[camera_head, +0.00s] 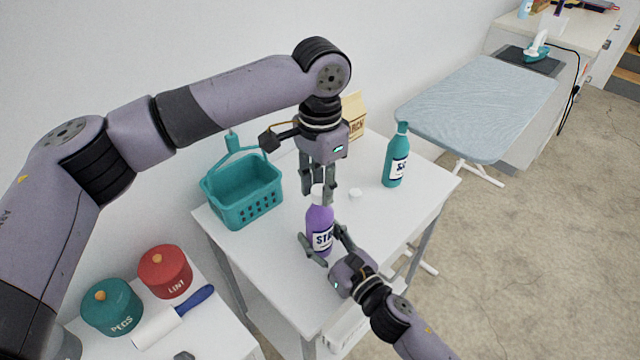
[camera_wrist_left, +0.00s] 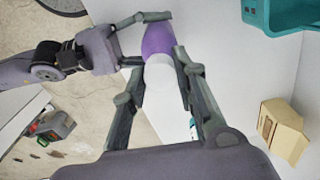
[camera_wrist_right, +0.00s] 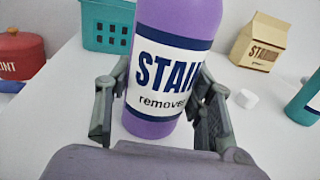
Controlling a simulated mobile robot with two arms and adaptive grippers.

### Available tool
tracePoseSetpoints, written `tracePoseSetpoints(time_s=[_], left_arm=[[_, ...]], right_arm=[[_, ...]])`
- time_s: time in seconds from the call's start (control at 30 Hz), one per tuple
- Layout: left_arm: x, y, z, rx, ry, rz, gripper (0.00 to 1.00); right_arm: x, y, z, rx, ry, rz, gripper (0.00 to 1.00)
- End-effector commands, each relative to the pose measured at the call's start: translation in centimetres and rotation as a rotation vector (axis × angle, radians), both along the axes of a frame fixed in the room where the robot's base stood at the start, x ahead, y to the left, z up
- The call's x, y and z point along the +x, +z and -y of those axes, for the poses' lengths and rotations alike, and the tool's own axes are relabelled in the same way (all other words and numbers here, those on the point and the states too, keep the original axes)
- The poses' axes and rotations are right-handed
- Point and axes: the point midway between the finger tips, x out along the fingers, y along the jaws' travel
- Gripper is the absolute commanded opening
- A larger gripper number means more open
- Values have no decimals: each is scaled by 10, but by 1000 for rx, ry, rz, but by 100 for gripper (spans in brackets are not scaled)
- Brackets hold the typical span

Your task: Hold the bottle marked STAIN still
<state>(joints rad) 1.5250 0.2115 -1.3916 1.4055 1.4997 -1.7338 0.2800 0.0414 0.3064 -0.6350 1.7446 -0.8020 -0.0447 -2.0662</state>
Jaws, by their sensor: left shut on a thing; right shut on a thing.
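The purple bottle marked STAIN (camera_head: 319,222) stands upright on the white table (camera_head: 420,200). Its label reads STAIN remover in the right wrist view (camera_wrist_right: 172,75). My right gripper (camera_head: 323,240) is shut around the bottle's body, a finger on each side. My left gripper (camera_head: 319,192) points down from above and is shut on the bottle's white cap (camera_head: 319,194). The left wrist view shows the cap (camera_wrist_left: 160,75) between the left fingers, with the purple shoulder (camera_wrist_left: 157,38) beyond it. The fingers partly hide the cap and bottle sides.
A teal basket (camera_head: 243,208) stands left of the bottle, a teal bottle (camera_head: 396,165) to the right. A small white cap (camera_head: 355,194) lies between the bottles. A carton (camera_head: 355,112) is behind my left wrist. PEGS (camera_head: 112,310) and LINT (camera_head: 165,275) canisters are lower left.

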Motion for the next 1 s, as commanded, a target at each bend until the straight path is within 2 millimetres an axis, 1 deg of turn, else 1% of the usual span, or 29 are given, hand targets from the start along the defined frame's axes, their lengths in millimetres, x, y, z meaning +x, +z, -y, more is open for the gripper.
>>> tracePoseSetpoints(time_s=[0.03, 0.17, 0.2, 0.53, 0.87, 0.97, 1.0], left_arm=[[0, 0, 0, -1, -59, -2, 0], [0, 0, 0, 0, -46, 0, 0], [0, 0, 0, 0, -46, 1, 28], [0, 0, 0, 0, -45, 0, 50], [0, 2, 0, -1, -45, 1, 50], [1, 11, 0, 0, -44, 1, 50], [1, 16, 0, -1, -44, 2, 50]], right_arm=[[0, 0, 0, 0, -1, -1, 0], [0, 0, 0, 0, -1, -1, 0], [0, 0, 0, 0, -1, -1, 0], [0, 0, 0, 0, -1, -1, 0], [0, 0, 0, 0, 0, -1, 0], [0, 0, 0, 0, 0, -1, 0], [0, 0, 0, 0, 0, -1, 0]])
